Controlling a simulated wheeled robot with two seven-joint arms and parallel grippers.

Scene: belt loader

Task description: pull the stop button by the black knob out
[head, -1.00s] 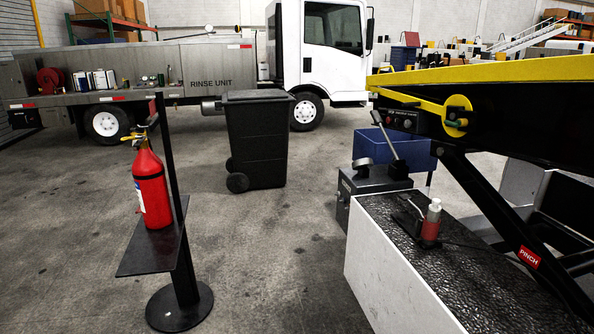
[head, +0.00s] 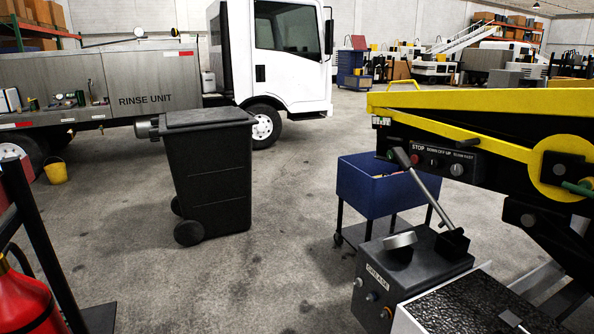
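A dark control panel (head: 440,162) sits on the side of the belt loader in the head view, right of centre. It is lettered STOP, DOWN OFF UP and SLOW FAST. Below STOP is a small red stop button (head: 417,159). A small dark knob and a grey round knob (head: 457,169) sit to its right. I cannot tell whether the stop button is in or out, and a black knob on it cannot be made out. The black end of a slanted lever (head: 430,195) stands close to the button in the picture. Neither of my grippers is in view.
A grey box (head: 378,290) carries the lever in front of the panel. A blue cart (head: 370,190) stands behind it. The loader's yellow rail (head: 455,133) runs above the panel. A black bin (head: 208,175) and a red extinguisher (head: 30,305) are left. Floor between is clear.

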